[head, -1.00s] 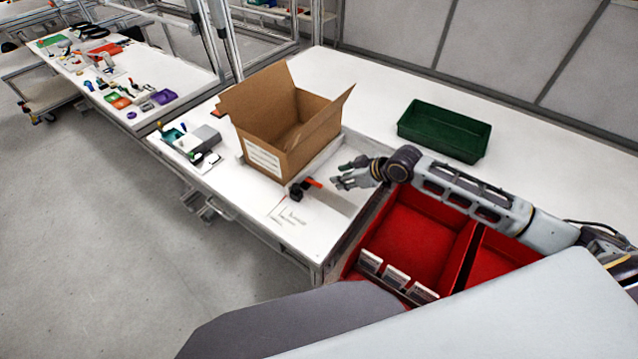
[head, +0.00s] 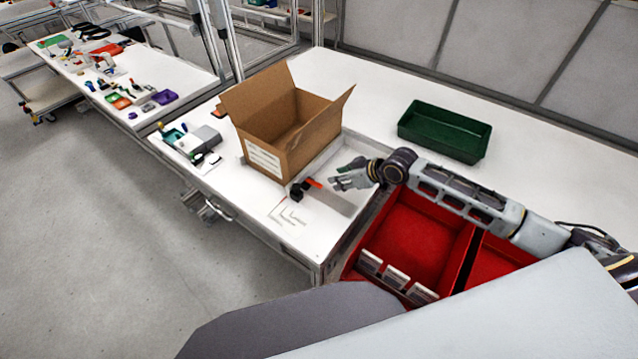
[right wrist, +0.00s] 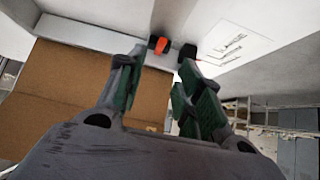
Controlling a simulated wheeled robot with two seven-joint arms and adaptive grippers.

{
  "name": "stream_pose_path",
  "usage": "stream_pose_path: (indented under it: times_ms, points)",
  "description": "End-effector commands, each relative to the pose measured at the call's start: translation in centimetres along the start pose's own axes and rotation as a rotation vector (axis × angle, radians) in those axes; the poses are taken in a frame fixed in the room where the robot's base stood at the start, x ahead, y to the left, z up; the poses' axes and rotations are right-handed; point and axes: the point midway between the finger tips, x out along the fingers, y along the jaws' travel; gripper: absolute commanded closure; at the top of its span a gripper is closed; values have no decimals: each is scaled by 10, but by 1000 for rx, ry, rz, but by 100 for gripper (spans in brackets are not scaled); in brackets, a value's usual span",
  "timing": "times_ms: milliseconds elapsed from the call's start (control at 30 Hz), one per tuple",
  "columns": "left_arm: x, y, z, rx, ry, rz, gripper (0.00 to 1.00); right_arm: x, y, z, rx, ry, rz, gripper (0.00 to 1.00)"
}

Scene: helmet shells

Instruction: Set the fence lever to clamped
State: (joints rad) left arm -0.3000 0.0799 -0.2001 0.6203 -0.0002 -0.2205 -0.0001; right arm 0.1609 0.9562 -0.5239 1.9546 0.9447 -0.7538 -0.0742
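The fence lever (head: 314,183) is a small orange handle on a black clamp block (head: 298,191), on the white table by the front corner of a cardboard box. The orange lever also shows in the right wrist view (right wrist: 161,46), beyond the fingertips. A pale fence strip (head: 332,201) lies beside it. My right gripper (head: 335,181) is just right of the lever, a small gap from it. In the right wrist view its two green-padded fingers (right wrist: 160,68) are apart with nothing between them. The lever's exact setting is too small to tell. My left gripper is not in view.
The open cardboard box (head: 262,160) stands close behind the lever. Red bins (head: 405,235) lie under my right forearm, and a green tray (head: 445,128) is at the back. A marked card (head: 290,216) lies in front; the table's front edge is close.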

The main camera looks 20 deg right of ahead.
Motion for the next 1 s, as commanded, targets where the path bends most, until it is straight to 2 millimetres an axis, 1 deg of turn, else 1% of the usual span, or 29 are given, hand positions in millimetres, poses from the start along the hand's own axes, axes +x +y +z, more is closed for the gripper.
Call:
stream_pose_path:
  times_ms: [1000]
  points:
    - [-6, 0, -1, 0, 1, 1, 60, 87, 0, -1, 2, 1, -1, 64]
